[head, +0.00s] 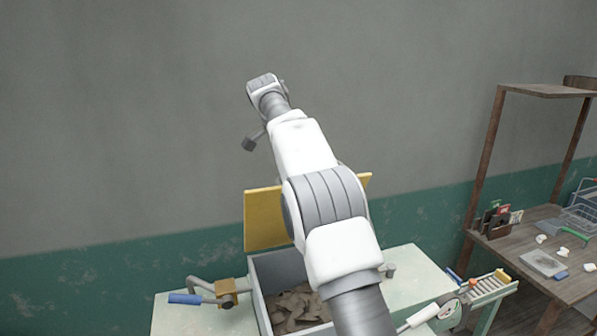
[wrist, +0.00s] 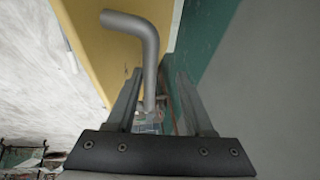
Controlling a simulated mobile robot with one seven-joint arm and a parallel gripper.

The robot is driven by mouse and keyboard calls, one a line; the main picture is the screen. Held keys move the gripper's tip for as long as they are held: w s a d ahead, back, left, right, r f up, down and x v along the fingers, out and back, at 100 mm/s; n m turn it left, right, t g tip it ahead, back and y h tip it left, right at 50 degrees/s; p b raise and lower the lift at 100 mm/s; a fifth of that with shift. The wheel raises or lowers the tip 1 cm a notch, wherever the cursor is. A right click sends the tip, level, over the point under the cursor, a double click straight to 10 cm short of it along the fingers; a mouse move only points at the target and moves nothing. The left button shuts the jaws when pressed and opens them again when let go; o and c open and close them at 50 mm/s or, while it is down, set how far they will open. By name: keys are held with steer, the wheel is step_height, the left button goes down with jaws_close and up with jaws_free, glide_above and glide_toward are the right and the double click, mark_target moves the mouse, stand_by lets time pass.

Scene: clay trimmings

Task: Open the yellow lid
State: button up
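The yellow lid (head: 264,222) stands upright at the back of a grey bin (head: 262,303), so the bin's top is open. Brown clay trimmings (head: 296,308) lie in the bin. My arm hides the middle of the lid. My gripper (head: 249,143) is above the lid's left part, small in the head view. In the wrist view the yellow lid (wrist: 100,45) fills the upper left, with a bent grey bar handle (wrist: 146,40) in front of it. My gripper's fingers (wrist: 160,78) are apart, and the bar shows between them with a gap on the right.
The bin sits in a pale worktable (head: 420,275). A blue-handled lever (head: 186,298) with a yellow block (head: 227,291) is at the bin's left. A wooden shelf desk (head: 520,245) with small tools stands at the right. The wall is close behind the lid.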

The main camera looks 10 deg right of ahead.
mark_target(252, 190)
steer(key=shift+r, duration=0.2)
steer(key=shift+v, duration=2.1)
steer(key=s+a+b, duration=0.1)
steer(key=s+a, duration=0.1)
steer(key=a, duration=0.1)
steer(key=s+a+b, duration=0.2)
steer(key=a, duration=0.1)
steer(key=s+a+b, duration=0.1)
steer(key=s+a, duration=0.2)
steer(key=a, duration=0.1)
steer(key=shift+s+r, duration=0.1)
steer(key=shift+r, duration=0.1)
steer(key=shift+s, duration=0.1)
